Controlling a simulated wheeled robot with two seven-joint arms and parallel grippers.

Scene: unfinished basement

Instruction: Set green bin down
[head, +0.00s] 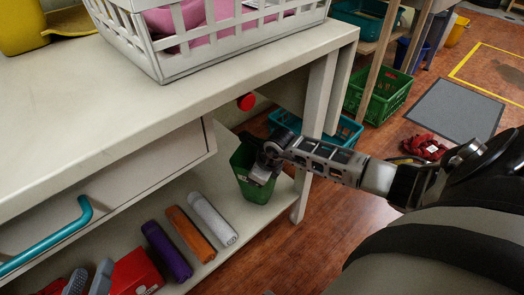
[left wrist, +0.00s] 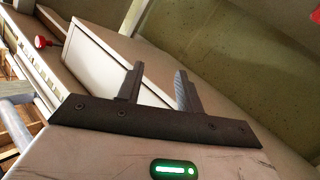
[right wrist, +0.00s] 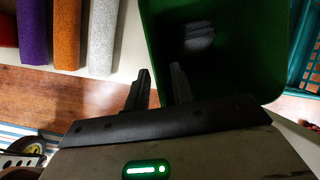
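The green bin (head: 254,190) shows in the head view over the right end of the low shelf (head: 232,255), right of the rolls. I cannot tell whether its base touches the shelf. The arm from the right reaches the bin's rim. In the right wrist view the bin (right wrist: 235,60) fills the upper right, and my right gripper (right wrist: 160,85) has its fingers close together with the bin's wall between them. My left gripper (left wrist: 160,85) is open and empty in its wrist view, facing a pale box-like panel (left wrist: 110,60). I cannot make it out in the head view.
Purple (head: 167,250), orange (head: 190,233) and grey (head: 213,218) rolls lie on the shelf beside the bin. A red knob (head: 246,102) sits under the tabletop (head: 200,100). A teal basket (head: 345,135) and green crate (head: 385,97) stand behind. The floor at right is mostly open.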

